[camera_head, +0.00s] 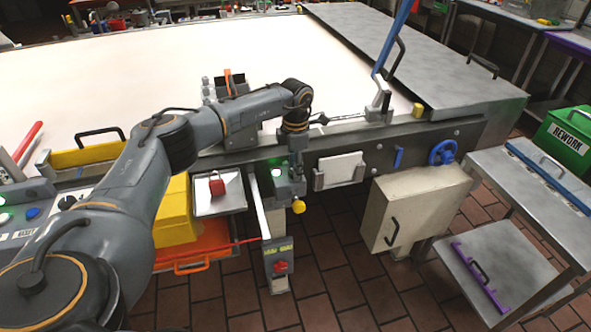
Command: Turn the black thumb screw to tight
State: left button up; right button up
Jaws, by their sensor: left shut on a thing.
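My left arm reaches in from the lower left across the edge of the large pale table. Its wrist is above the front rail, and my left gripper (296,156) points down at the grey bracket beside a green light (278,172). The gripper is shut on a small dark part there, seemingly the black thumb screw, which the gripper and wrist mostly hide. I cannot make out how tight the screw is. My right gripper is not in view.
A lever with a blue handle (395,38) stands right of the wrist, a thin rod lying between them. A yellow knob (298,206) sits below the bracket. A blue handwheel (442,152) is on the rail.

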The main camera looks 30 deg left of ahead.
pick_arm(q)
jog(key=m+b, duration=0.1)
jog(key=m, duration=0.2)
jog(key=shift+m, duration=0.3)
jog(key=shift+m+b, duration=0.3)
jog(key=shift+m, duration=1)
jog(key=o, duration=1.2)
jog(key=shift+c, duration=0.2)
jog(key=shift+r, duration=0.1)
notch_tip(320, 180, up, 12)
